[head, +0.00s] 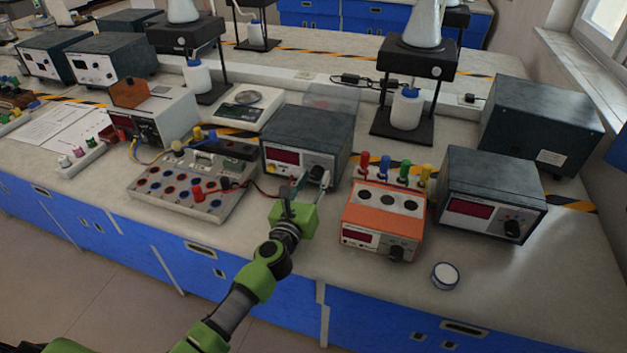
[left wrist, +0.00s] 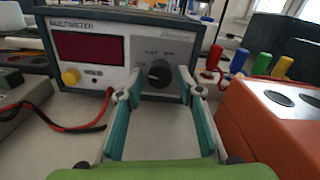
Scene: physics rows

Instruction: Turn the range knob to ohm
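The multimeter (head: 308,136) is a dark grey box with a pale front, a dark red display and a round black range knob (head: 317,171). In the left wrist view the multimeter (left wrist: 120,18) faces me, and its range knob (left wrist: 159,73) is near the centre. My left gripper (head: 311,181) is in front of the knob. In the left wrist view its fingers (left wrist: 162,90) stand apart on either side of the knob, with visible gaps. My right gripper is not in view.
A socket board (head: 190,185) lies left, with red and black leads running to the multimeter. Another grey meter (head: 492,193) and a small round dish (head: 445,275) are farther right.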

